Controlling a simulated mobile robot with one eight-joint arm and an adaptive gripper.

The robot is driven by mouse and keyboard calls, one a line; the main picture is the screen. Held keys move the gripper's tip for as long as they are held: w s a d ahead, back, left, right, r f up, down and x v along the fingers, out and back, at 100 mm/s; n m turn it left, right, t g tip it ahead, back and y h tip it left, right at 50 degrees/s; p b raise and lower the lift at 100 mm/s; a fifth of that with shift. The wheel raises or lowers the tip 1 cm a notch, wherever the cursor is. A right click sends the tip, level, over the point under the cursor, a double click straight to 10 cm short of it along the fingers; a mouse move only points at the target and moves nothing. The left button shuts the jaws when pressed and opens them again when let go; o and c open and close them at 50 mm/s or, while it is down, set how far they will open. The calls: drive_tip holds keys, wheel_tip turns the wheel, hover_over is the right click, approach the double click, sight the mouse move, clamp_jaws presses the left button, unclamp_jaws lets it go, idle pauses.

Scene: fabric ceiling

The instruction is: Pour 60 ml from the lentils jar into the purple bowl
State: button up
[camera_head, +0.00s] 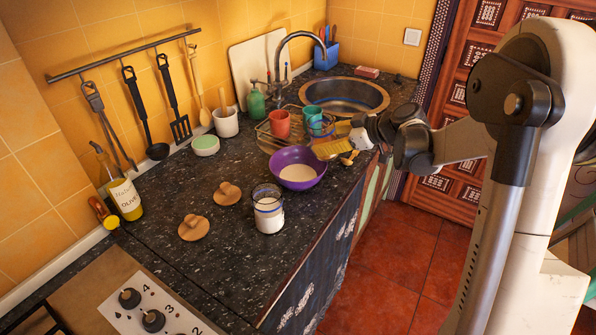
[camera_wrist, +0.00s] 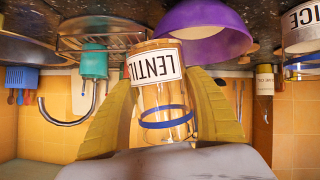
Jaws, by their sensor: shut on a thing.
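My gripper (camera_head: 337,147) is shut on the lentils jar, right of and behind the purple bowl. In the wrist view, which is upside down, the glass jar (camera_wrist: 163,100) sits between the yellow fingers, with a label reading LENTIL and a blue band. It looks roughly upright; I cannot tell its fill level, as orange shows through the glass. The purple bowl (camera_head: 291,155) stands on the counter with pale contents in its bottom. Its outside also shows in the wrist view (camera_wrist: 205,28), close beside the jar.
A rice jar (camera_head: 268,212) with white contents stands in front of the bowl. Two wooden lids (camera_head: 193,228) lie on the dark counter left of it. A dish rack (camera_head: 268,138) with a red cup (camera_head: 280,124) and sink (camera_head: 345,94) are behind. An oil bottle (camera_head: 125,197) stands far left.

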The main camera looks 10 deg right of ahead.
sight(334, 128)
drive_tip(key=d+y+b, duration=0.1)
drive_tip(key=d+f+m+y+b, duration=0.1)
drive_tip(key=shift+w+d+f+t, duration=0.15)
drive_tip(key=shift+d+f+t, duration=0.15)
drive_tip(key=shift+r+m, duration=0.3)
drive_tip(key=shift+a+r, duration=0.15)
drive_tip(key=shift+a, duration=0.05)
drive_tip(key=shift+r+p, duration=1.55)
drive_tip(key=shift+r, duration=0.4)
